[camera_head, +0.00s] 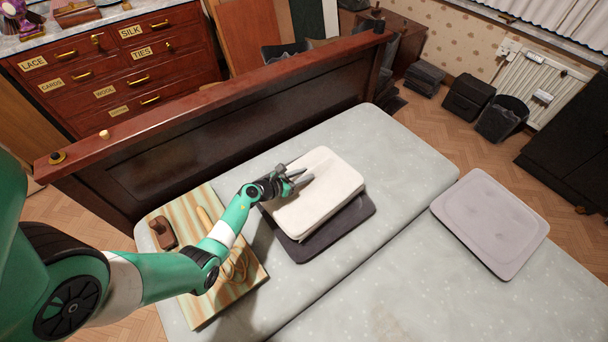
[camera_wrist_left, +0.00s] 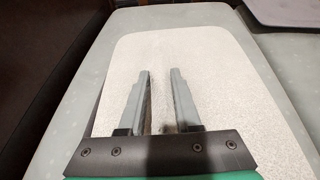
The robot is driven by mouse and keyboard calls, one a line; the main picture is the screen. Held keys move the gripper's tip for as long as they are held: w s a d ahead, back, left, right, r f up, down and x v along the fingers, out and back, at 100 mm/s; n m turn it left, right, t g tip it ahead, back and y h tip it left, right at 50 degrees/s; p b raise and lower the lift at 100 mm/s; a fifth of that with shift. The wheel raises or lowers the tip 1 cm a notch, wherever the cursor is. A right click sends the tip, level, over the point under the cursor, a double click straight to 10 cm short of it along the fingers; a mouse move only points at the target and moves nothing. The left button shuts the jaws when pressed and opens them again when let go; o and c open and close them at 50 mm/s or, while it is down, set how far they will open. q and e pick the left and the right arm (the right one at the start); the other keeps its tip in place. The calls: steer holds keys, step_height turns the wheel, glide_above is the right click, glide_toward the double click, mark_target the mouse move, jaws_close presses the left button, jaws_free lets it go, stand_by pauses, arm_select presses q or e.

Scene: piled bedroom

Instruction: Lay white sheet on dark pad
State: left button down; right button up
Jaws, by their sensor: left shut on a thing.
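The white sheet (camera_head: 328,200) is a flat, pale piece with rounded corners, right over the dark pad (camera_head: 345,222) on the bed. The pad shows along the sheet's front and right edges; whether the sheet rests on it or is held just above I cannot tell. My left gripper (camera_head: 302,175) is over the sheet's upper left part, shut on the sheet. In the left wrist view, the sheet (camera_wrist_left: 225,75) spreads under and beyond the fingers (camera_wrist_left: 161,75), with a faint crease between them. The pad is hidden there. My right gripper is out of view.
A striped board (camera_head: 195,315) with a brown wooden tool (camera_head: 163,233) and a coil of cord lies left of the pad. A grey-mauve cushion (camera_head: 490,222) lies at the right. The dark wooden footboard (camera_head: 220,130) rises behind. The bed (camera_head: 405,160) between pad and cushion is clear.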

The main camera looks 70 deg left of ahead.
arm_select(q)
steer(key=shift+f+b, duration=0.55)
steer(key=shift+f, duration=0.1)
stand_by(0.8)
steer(key=c, duration=0.5)
jaws_free()
step_height(320, 180, up, 6)
steer(key=p, duration=0.6)
steer(key=shift+r, duration=0.1)
stand_by(0.3)
steer(key=shift+w, duration=0.1)
